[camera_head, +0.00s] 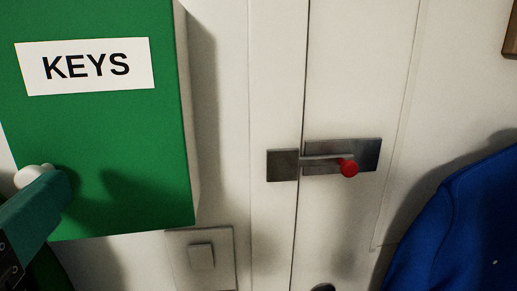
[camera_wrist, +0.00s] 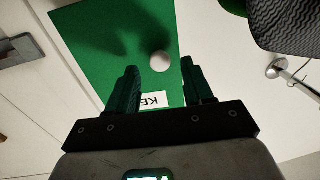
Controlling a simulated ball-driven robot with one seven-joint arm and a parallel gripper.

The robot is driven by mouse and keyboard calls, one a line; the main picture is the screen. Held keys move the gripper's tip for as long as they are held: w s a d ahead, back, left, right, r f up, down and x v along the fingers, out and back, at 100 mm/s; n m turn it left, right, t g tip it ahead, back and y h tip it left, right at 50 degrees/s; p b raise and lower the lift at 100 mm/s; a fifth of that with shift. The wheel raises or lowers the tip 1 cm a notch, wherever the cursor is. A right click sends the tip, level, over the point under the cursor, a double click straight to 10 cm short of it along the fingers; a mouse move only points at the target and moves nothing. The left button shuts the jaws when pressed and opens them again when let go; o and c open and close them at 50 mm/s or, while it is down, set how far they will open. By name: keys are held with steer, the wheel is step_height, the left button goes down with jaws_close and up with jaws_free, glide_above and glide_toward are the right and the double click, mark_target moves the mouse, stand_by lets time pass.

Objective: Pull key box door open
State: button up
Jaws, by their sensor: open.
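The key box door (camera_head: 110,130) is a green panel with a white KEYS label, at the left of the head view. It also fills the upper middle of the wrist view (camera_wrist: 90,30), where the label is upside down. It looks closed, with its pale side at the right. Its round white knob (camera_head: 30,176) is partly hidden by my gripper (camera_head: 50,195) in the head view. In the wrist view, the knob (camera_wrist: 160,62) shows between the two open fingertips (camera_wrist: 160,76). I cannot tell whether a finger touches it.
A metal latch with a red knob (camera_head: 348,168) is on the white door to the right. A light switch (camera_head: 201,257) is below the box. Blue cloth (camera_head: 460,235) hangs at the right. A dark patterned item (camera_wrist: 290,25) and a metal hook (camera_wrist: 275,70) show in the wrist view.

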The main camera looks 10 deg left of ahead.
steer(key=shift+x, duration=0.85)
jaws_close()
